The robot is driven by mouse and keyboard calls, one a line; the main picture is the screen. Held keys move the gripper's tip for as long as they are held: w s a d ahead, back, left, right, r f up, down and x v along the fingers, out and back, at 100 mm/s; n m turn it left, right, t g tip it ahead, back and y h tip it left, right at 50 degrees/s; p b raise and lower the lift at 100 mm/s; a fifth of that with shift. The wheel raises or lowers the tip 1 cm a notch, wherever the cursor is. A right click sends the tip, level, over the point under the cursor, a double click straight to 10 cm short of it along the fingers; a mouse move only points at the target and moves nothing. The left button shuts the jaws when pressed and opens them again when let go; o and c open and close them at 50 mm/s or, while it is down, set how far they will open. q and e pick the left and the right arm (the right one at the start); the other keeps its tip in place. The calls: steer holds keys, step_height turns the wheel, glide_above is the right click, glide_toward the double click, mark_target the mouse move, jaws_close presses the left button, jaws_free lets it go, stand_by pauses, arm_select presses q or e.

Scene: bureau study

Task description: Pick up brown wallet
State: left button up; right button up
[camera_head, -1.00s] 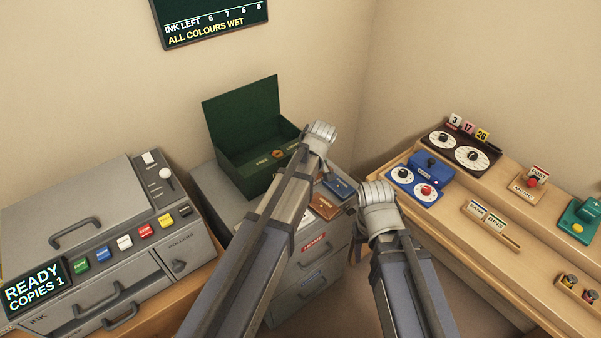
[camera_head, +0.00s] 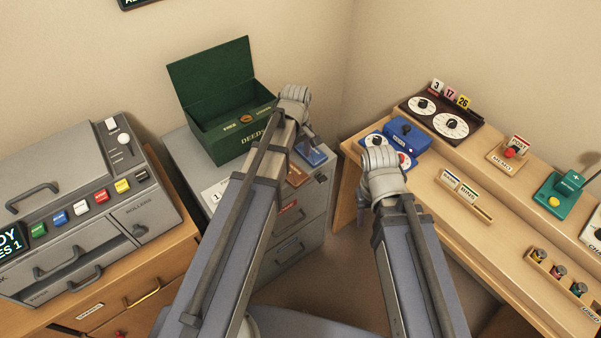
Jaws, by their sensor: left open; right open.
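The brown wallet (camera_head: 297,177) lies on top of the grey cabinet (camera_head: 185,158). It is partly hidden behind my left arm, so only a small piece shows. A blue wallet-like item (camera_head: 313,155) lies just behind it and to the right. My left gripper (camera_head: 309,138) is open above the cabinet top, beyond the brown wallet and close to the blue item; its fingers are mostly hidden by the wrist. My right gripper (camera_head: 381,158) is open in front of the blue dial box, apart from the wallet; its fingertips are hard to make out.
An open green deeds box (camera_head: 222,140) stands at the back of the cabinet. A grey copier (camera_head: 80,215) stands to the left. A wooden desk (camera_head: 430,190) on the right holds a blue dial box (camera_head: 408,134) and stamps. A white card (camera_head: 213,192) lies on the cabinet.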

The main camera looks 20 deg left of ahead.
mark_target(297, 176)
arm_select(q)
steer(key=shift+a+f+b, duration=0.1)
steer(key=shift+f+b, duration=0.25)
steer(key=shift+b, duration=0.05)
steer(key=shift+f+b, duration=0.85)
step_height(297, 176, down, 6)
steer(key=b, duration=0.5)
steer(key=shift+s+r, duration=0.15)
steer(key=shift+r, duration=0.2)
steer(key=shift+c, duration=0.2)
steer(key=c, duration=1)
